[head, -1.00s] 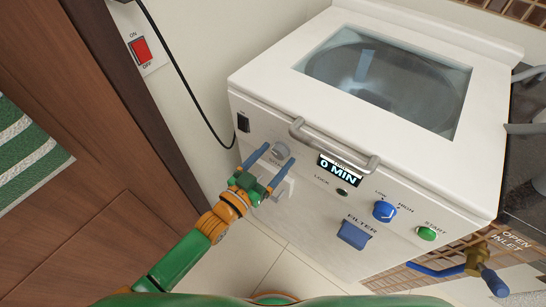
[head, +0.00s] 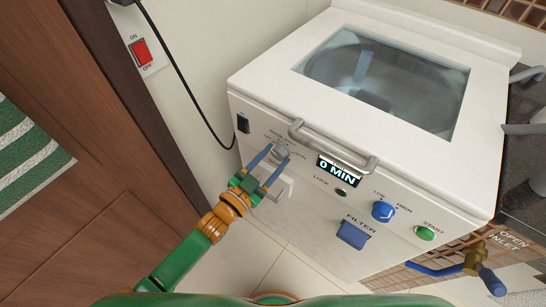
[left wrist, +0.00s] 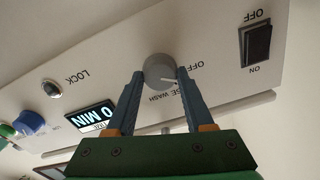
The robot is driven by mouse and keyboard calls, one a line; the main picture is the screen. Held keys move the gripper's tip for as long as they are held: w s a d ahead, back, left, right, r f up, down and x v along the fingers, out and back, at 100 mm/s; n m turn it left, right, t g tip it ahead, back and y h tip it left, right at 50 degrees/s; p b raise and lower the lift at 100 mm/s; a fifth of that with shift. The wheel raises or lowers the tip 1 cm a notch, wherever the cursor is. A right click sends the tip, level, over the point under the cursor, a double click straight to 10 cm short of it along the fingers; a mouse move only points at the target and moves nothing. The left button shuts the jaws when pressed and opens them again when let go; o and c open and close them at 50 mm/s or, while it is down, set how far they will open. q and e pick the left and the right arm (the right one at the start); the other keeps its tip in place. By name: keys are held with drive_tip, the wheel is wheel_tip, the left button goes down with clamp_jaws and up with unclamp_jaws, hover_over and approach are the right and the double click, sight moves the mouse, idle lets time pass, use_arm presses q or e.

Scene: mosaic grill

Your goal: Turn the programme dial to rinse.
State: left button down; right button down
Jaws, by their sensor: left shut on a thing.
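The programme dial (head: 281,151) is a grey round knob on the upper left of the washing machine's white front panel. In the left wrist view the dial (left wrist: 159,69) has a pale pointer line, with OFF and WASH lettering beside it; part of the lettering is hidden by the fingers. My left gripper (head: 271,153) has its two blue fingers on either side of the dial, and in the left wrist view the gripper (left wrist: 159,80) is shut on it. My right gripper is not in view.
The machine's handle (head: 330,146) sticks out to the right of the dial, above the display (head: 338,172) reading 0 MIN. A blue low-high knob (head: 383,211), a green start button (head: 425,233) and a blue filter flap (head: 353,235) lie further right. A black rocker switch (head: 243,123) is left of the dial.

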use_arm(q)
drive_tip(key=m, duration=0.6)
drive_tip(key=shift+m, duration=0.3)
idle(0.5)
drive_tip(key=shift+c, duration=1.4)
unclamp_jaws()
drive_tip(key=v, duration=0.7)
